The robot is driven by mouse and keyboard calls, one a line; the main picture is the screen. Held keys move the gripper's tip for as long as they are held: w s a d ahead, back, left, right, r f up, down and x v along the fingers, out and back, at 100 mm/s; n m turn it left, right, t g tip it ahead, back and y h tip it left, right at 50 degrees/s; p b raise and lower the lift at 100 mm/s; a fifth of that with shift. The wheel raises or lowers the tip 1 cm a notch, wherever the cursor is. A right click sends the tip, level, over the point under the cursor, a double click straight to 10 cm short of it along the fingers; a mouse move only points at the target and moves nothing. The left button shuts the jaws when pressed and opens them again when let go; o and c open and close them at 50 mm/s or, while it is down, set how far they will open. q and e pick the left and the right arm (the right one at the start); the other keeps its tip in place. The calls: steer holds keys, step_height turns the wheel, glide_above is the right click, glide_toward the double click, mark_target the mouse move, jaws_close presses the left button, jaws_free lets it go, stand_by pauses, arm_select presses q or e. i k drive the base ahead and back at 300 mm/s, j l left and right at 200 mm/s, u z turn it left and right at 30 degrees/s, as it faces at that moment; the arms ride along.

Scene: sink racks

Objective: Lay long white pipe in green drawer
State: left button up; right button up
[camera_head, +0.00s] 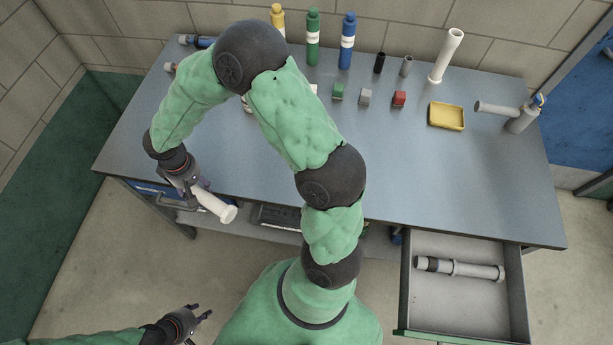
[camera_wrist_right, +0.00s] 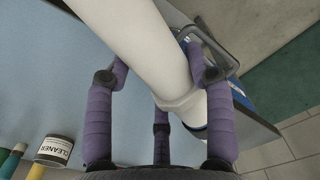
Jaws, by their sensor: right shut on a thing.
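My right gripper (camera_head: 200,190) is shut on a white pipe (camera_head: 216,205) at the table's front left edge; one end of the pipe points down to the right. In the right wrist view, this pipe (camera_wrist_right: 145,45) has a collar and runs between the purple fingers (camera_wrist_right: 160,95). The green drawer (camera_head: 455,338) is pulled open at the lower right. A pale pipe with a dark section (camera_head: 475,270) lies across it inside. Another long white pipe (camera_head: 446,56) stands upright at the table's back. My left gripper (camera_head: 203,313) is open and empty over the floor.
Yellow, green and blue bottles (camera_head: 347,42) stand along the back. Small blocks (camera_head: 399,99), a yellow tray (camera_head: 447,116) and a grey pipe fitting (camera_head: 520,118) are on the table (camera_head: 440,185). A blue drawer (camera_head: 150,193) is under the left edge. The table's front middle is clear.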

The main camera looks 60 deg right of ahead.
mark_target(456, 305)
steer(key=k+j+z, duration=0.3)
steer(key=k, duration=0.35)
steer(key=k+l+z, duration=0.1)
steer(key=k+z, duration=0.25)
steer(key=k, duration=0.3)
steer(key=z, duration=1.65)
